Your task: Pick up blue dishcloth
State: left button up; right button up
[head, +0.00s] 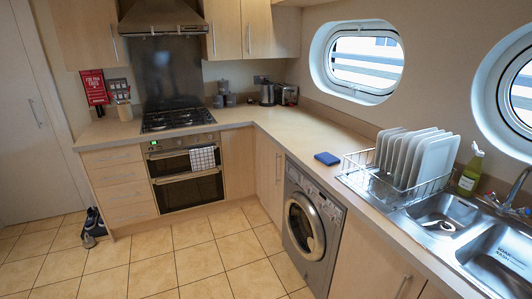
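The blue dishcloth (327,158) is a small, dark blue, folded rectangle in the head view. It lies flat on the beige worktop (306,131), above the washing machine and just left of the dish rack. Nothing covers it. Neither of my grippers shows in this view.
A wire dish rack (385,186) with several white plates stands beside the steel sink (445,212). A green soap bottle (470,174) is behind it. The washing machine (312,222) sits under the worktop. The tiled floor (160,265) is clear in the middle.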

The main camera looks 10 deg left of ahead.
aim_at(328, 158)
jog(key=u, duration=0.6)
jog(key=i, duration=1.5)
jog(key=z, duration=0.2)
